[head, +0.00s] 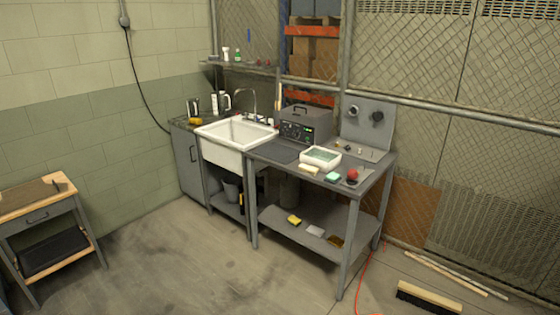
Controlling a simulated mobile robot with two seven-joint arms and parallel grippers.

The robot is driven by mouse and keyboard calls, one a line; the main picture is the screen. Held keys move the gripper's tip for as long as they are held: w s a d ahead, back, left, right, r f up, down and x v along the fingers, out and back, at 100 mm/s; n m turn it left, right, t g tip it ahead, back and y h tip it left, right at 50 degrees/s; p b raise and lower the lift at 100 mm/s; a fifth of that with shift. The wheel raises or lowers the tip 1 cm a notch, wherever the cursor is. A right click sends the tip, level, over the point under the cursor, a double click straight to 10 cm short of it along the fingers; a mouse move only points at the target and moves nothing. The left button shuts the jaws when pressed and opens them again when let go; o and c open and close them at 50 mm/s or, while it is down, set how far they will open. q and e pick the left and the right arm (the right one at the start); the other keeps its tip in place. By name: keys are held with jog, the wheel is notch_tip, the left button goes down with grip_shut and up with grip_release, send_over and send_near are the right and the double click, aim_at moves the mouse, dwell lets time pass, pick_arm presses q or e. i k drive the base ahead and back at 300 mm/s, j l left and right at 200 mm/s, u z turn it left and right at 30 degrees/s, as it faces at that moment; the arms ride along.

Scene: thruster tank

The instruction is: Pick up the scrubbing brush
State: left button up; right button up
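No thing in the head view shows clearly as a hand scrubbing brush. A small cream block (309,168) lies at the front edge of the grey workbench (270,169), in front of a white tray (329,153); it may be the brush, but it is too small to tell. A large brush head with a wooden back and dark bristles (428,299) lies on the floor at the lower right; it looks like a broom head. Neither of my grippers is in view.
A green block (332,177) and a red round object (353,174) are on the bench. A white sink (236,133) adjoins it on the left. A wooden-topped table (62,184) stands far left. Poles (455,272) and an orange hose (364,275) lie at right. The middle floor is clear.

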aim_at(308, 169)
jog(key=i+j+z, duration=0.2)
jog(key=i, duration=0.2)
jog(key=i+j+z, duration=0.15)
jog(key=i, duration=0.25)
